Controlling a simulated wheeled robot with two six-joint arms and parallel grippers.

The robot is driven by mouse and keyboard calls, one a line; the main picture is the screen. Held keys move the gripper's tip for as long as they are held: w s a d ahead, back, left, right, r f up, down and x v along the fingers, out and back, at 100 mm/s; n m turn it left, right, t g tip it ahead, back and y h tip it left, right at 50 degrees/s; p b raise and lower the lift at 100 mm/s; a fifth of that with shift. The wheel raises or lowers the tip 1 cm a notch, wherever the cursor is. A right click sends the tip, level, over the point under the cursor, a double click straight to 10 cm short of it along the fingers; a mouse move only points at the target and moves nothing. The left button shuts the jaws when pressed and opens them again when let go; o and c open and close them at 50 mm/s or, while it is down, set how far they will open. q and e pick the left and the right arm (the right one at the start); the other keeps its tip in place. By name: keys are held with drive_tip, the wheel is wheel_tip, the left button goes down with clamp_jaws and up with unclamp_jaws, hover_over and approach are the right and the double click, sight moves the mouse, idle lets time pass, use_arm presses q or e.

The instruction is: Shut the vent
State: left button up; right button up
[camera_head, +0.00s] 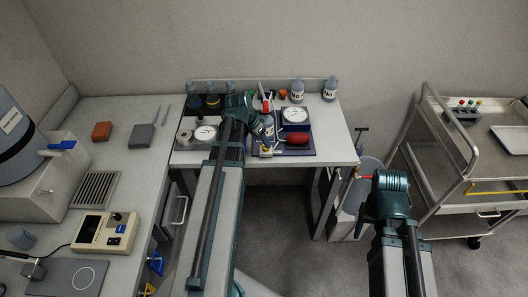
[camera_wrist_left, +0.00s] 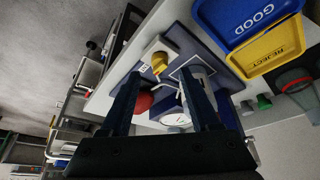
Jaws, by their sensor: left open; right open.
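No part is plainly marked as the vent. A small yellow knob (camera_wrist_left: 159,62) on a pale block shows in the left wrist view, on a dark blue board (camera_wrist_left: 188,45) with a white round gauge (camera_wrist_left: 176,119) and a red bulb (camera_wrist_left: 143,102). The board also shows in the head view (camera_head: 309,153), with the gauge (camera_head: 295,114) and the bulb (camera_head: 298,138). My left gripper (camera_wrist_left: 160,78) is open above the board, its fingers apart on either side of the knob in the picture, holding nothing. My right gripper (camera_head: 370,180) is over the floor right of the bench; its fingers are hardly visible.
Blue GOOD (camera_wrist_left: 245,18) and yellow REJECT (camera_wrist_left: 268,52) trays lie near the board. A metal cart (camera_head: 447,152) stands at the right. A yellowish control box (camera_head: 105,232) sits on the left bench.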

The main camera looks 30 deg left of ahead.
sight(264, 148)
use_arm(q)
drive_tip(key=b+x, duration=0.3)
drive_tip(key=x, duration=0.1)
drive_tip(key=shift+w+f, duration=0.15)
drive_tip(key=shift+f, duration=0.15)
drive_tip(key=shift+d, duration=0.1)
clamp_jaws()
